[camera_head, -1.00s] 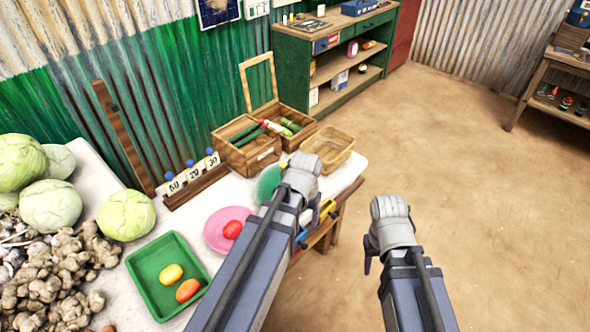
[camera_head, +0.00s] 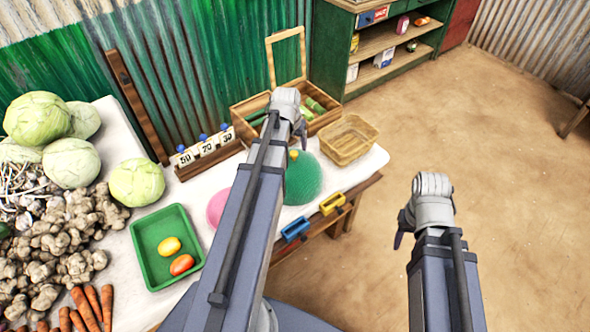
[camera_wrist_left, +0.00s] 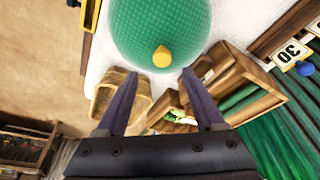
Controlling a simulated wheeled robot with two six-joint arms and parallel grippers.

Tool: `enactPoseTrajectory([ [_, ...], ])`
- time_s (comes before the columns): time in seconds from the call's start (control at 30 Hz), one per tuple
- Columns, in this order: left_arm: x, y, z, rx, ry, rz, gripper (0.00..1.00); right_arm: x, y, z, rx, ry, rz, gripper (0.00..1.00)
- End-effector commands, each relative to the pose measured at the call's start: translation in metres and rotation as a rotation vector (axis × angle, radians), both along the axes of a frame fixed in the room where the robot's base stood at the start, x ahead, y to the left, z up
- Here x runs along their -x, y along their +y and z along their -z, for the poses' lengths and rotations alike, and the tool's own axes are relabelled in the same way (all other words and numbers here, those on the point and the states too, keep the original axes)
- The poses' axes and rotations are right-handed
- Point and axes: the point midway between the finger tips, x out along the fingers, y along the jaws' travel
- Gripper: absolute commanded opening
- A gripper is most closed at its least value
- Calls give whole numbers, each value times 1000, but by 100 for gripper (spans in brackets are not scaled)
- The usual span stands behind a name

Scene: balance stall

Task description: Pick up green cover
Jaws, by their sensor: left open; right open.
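The green cover (camera_head: 303,182) is a mesh dome on the white table, partly behind my left arm in the head view. In the left wrist view the green cover (camera_wrist_left: 160,25) fills the top middle, with its yellow knob (camera_wrist_left: 162,57) towards me. My left gripper (camera_head: 301,132) is above the cover, open and empty. In the left wrist view its two fingertips (camera_wrist_left: 160,74) are spread, with the knob just beyond the gap between them. My right gripper (camera_head: 398,240) is open over the floor, right of the table, away from the cover.
A wooden box (camera_head: 240,109) with an open lid and a wicker basket (camera_head: 349,139) stand behind the cover. A pink plate (camera_head: 216,208) is mostly hidden by my left arm. A green tray (camera_head: 150,262) holds two fruits. Blue (camera_head: 294,230) and yellow (camera_head: 332,204) holders line the table's front edge.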

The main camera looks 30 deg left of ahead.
Motion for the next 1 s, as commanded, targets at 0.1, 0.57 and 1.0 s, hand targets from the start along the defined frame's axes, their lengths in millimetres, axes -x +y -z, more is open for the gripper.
enactPoseTrajectory([
  [0.1, -3, 1, 15, 0, 0, 0, 70, 0, 0, 15, 0, 0, 0, 50],
  [0.57, -4, 3, 37, 0, 1, 0, 70, 0, 0, 37, 0, 0, 0, 50],
  [1.0, -10, 6, 66, 0, 1, 0, 70, 0, 0, 66, 0, 0, 0, 50],
])
